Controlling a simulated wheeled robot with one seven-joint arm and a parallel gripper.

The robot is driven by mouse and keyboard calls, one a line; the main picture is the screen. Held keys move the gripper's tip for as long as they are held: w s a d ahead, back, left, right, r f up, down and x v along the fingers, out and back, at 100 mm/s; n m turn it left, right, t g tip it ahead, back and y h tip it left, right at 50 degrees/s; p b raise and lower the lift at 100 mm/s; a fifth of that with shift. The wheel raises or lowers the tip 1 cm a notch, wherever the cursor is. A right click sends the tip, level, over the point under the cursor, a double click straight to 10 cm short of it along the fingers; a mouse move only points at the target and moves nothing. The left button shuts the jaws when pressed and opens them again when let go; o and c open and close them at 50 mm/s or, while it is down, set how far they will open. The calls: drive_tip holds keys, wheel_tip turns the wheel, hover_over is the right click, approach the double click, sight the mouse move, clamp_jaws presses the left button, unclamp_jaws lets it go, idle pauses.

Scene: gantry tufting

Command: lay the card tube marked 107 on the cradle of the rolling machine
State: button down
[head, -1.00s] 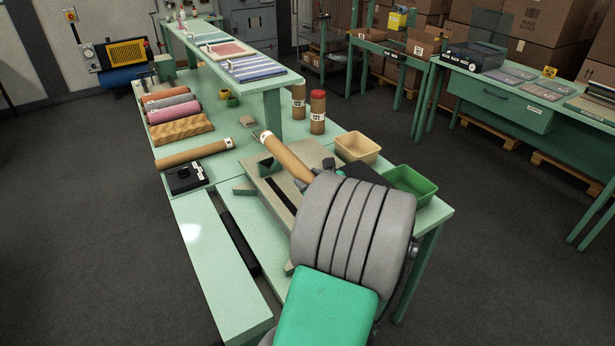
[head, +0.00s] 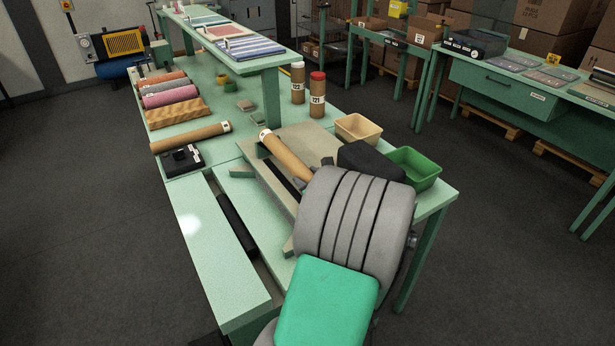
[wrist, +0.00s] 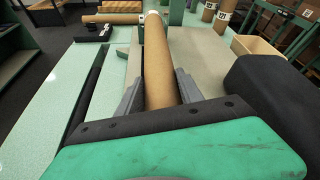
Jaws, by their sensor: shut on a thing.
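My gripper (head: 306,176) is shut on a brown card tube (head: 285,155), with its two grey fingers on either side of it in the wrist view (wrist: 160,92). The tube slants away from me, its far end carrying a white band whose number I cannot read. It is over a beige flat-topped machine (head: 325,138) with a dark slot, which looks like the rolling machine. I cannot tell whether the tube touches it. The cradle is not clearly visible; my wrist and the tube hide part of the machine.
Another brown tube (head: 190,137) lies on the bench at left, beside a black box (head: 182,161) and coloured rolls (head: 170,96). Upright tubes 122 (head: 298,85) and 121 (head: 317,97) stand behind the machine. A cream bin (head: 358,129) and a green bin (head: 414,168) are at right.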

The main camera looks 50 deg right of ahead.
drive_tip(key=c, duration=0.7)
unclamp_jaws()
drive_tip(key=b+v, duration=0.1)
drive_tip(key=v, duration=0.7)
drive_tip(key=shift+w+d, duration=0.1)
